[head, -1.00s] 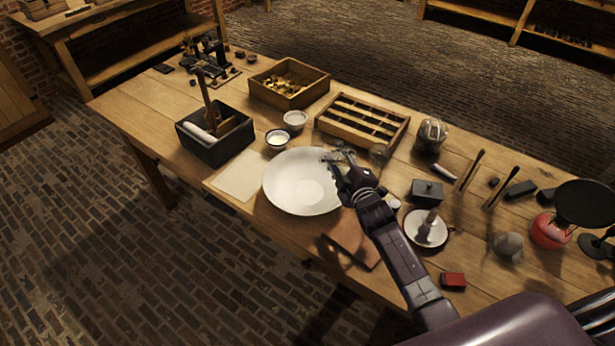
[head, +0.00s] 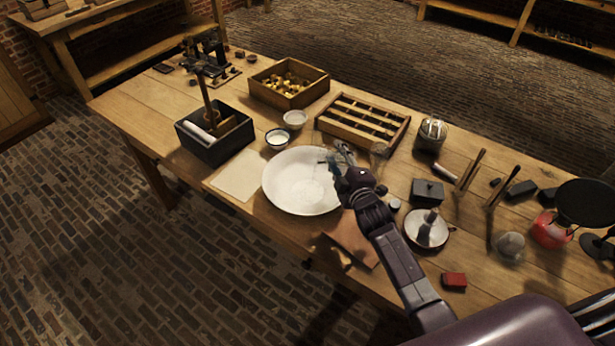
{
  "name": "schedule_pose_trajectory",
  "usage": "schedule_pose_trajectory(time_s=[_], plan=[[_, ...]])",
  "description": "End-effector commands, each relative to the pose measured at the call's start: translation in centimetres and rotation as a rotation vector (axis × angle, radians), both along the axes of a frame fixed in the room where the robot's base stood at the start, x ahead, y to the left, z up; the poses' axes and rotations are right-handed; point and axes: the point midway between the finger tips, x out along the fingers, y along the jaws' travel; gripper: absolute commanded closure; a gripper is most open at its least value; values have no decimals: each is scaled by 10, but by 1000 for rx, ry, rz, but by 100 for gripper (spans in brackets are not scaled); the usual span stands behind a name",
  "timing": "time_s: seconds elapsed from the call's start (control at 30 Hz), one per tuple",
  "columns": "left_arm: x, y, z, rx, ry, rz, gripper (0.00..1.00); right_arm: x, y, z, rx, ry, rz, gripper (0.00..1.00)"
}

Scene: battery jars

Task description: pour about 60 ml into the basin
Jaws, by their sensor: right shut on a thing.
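The basin (head: 290,190), a wide white shallow bowl, sits near the front edge of the table. My right gripper (head: 338,158) is over the basin's right rim, shut on a small, clear, glassy thing (head: 332,166). That thing is mostly hidden by the fingers, so its shape, tilt and contents cannot be told. No stream into the basin can be made out. My left gripper is not in view.
Two small bowls (head: 278,138) stand behind the basin. A dark box (head: 222,148) is to the left, a slotted wooden rack (head: 378,104) behind. A paper sheet (head: 238,176) lies left of the basin.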

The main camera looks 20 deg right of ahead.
Motion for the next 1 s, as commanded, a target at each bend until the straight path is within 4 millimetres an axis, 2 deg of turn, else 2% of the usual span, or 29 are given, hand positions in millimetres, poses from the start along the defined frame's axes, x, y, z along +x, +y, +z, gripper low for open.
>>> schedule_pose_trajectory(time_s=[1.0], plan=[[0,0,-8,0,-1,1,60,1,4,-7,-76,7,0,91]])
